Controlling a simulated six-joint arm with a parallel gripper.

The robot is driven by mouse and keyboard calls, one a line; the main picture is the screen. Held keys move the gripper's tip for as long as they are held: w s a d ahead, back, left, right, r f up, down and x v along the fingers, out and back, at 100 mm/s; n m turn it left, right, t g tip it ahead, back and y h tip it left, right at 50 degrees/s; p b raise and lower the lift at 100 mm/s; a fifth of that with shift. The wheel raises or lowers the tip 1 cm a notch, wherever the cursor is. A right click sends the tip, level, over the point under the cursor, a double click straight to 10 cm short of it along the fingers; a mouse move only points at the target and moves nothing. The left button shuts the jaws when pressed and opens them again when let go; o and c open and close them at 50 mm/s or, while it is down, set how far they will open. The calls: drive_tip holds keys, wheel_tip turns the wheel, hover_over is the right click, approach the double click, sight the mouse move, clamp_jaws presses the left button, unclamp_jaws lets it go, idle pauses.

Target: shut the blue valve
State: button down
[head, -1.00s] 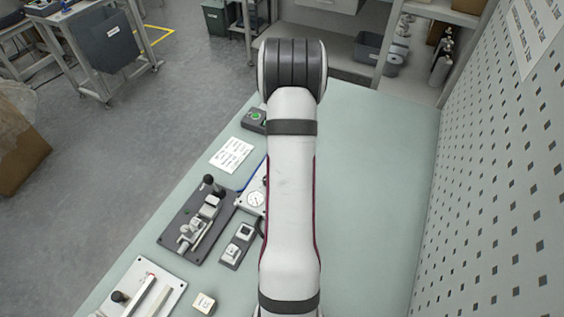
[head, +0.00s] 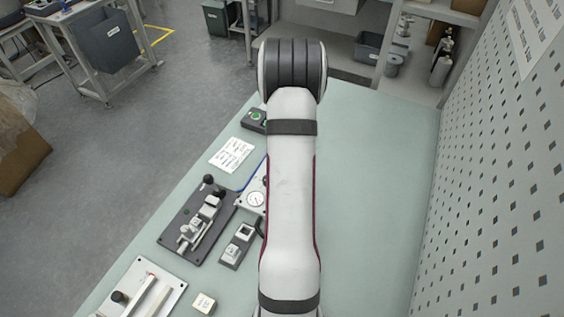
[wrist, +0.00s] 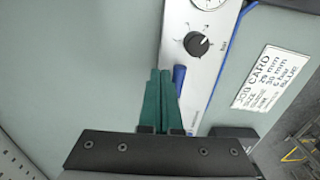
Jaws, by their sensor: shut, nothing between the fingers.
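The blue valve lever (wrist: 179,76) shows in the wrist view near the left edge of a white panel (wrist: 206,75). Only its upper part is plain; my fingers and the gripper body hide or crowd the rest. My gripper (wrist: 160,73) has green fingers pressed together with nothing between them. They lie just left of the lever, close alongside it; I cannot tell whether they touch it. In the head view my arm covers the gripper and the valve. There only the left part of the panel (head: 257,187) shows.
The panel also bears a black knob (wrist: 196,43) and a gauge (head: 255,199). A job card (head: 232,154), a dark fixture (head: 176,236), a switch block (head: 238,248) and a green-button box (head: 254,119) lie left of my arm. The bench right of my arm is clear up to the perforated wall (head: 500,170).

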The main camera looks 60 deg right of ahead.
drive_tip(key=shift+f, duration=0.75)
drive_tip(key=shift+r, duration=0.1)
drive_tip(key=shift+r, duration=0.25)
drive_tip(key=shift+w, duration=0.1)
drive_tip(key=shift+w, duration=0.55)
drive_tip(key=shift+w+a, duration=0.1)
drive_tip(key=shift+w, duration=0.25)
idle(0.4)
